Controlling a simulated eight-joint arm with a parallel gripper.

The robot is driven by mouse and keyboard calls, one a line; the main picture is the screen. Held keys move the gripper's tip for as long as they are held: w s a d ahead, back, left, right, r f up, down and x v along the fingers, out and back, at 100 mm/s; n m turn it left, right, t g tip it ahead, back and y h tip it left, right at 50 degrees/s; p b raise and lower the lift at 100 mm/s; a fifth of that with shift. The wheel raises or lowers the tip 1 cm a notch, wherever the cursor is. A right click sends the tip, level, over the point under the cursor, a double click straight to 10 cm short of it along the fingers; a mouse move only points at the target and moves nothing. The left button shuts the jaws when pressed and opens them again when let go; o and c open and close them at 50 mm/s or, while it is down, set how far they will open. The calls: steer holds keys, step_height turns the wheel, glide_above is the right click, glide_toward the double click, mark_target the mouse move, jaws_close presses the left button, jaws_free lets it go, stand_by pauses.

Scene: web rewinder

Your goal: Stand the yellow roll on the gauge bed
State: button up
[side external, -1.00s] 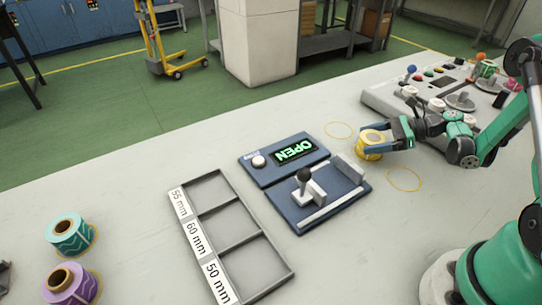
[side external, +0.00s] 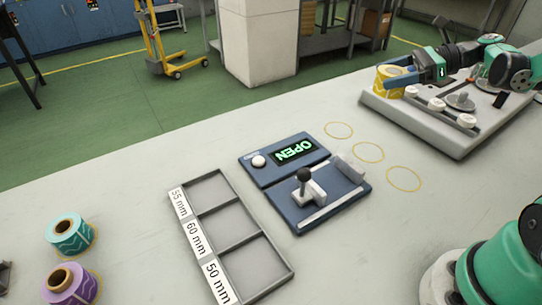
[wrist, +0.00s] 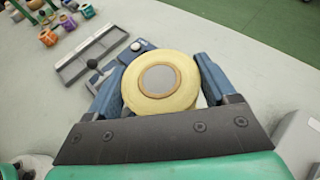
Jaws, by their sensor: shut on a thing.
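The yellow roll (side external: 389,83) is between the fingers of my gripper (side external: 400,80), which is shut on it and holds it up off the table. In the wrist view the roll (wrist: 160,85) shows its round end with a grey-brown core, a blue finger on each side. The blue gauge bed (side external: 345,205) lies on the table, left of and below the roll in the side view. It carries a grey block with a black-knobbed lever (side external: 305,184) and a second upright block (side external: 346,167). The gauge display (side external: 295,150) reads OPEN.
A three-compartment tray (side external: 235,243) marked 55, 60 and 50 mm stands empty left of the gauge. Teal (side external: 70,235) and purple (side external: 70,284) rolls stand at the left. Three yellow rings (side external: 368,152) on the table are empty. A grey machine panel (side external: 440,130) is behind.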

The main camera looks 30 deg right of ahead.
step_height(320, 180, up, 4)
steer(key=shift+f, duration=0.15)
steer(key=shift+w+a+r, duration=0.2)
steer(key=shift+a, duration=0.15)
steer(key=w+a+m+t+h, duration=0.3)
steer(key=w+a+m+h, duration=0.1)
steer(key=a, duration=0.9)
steer(key=n+g+y, duration=0.7)
steer(key=n+g, duration=0.3)
steer(key=n, duration=0.1)
glide_above(130, 286)
step_height(130, 286, down, 15)
steer(key=shift+f, duration=2.2)
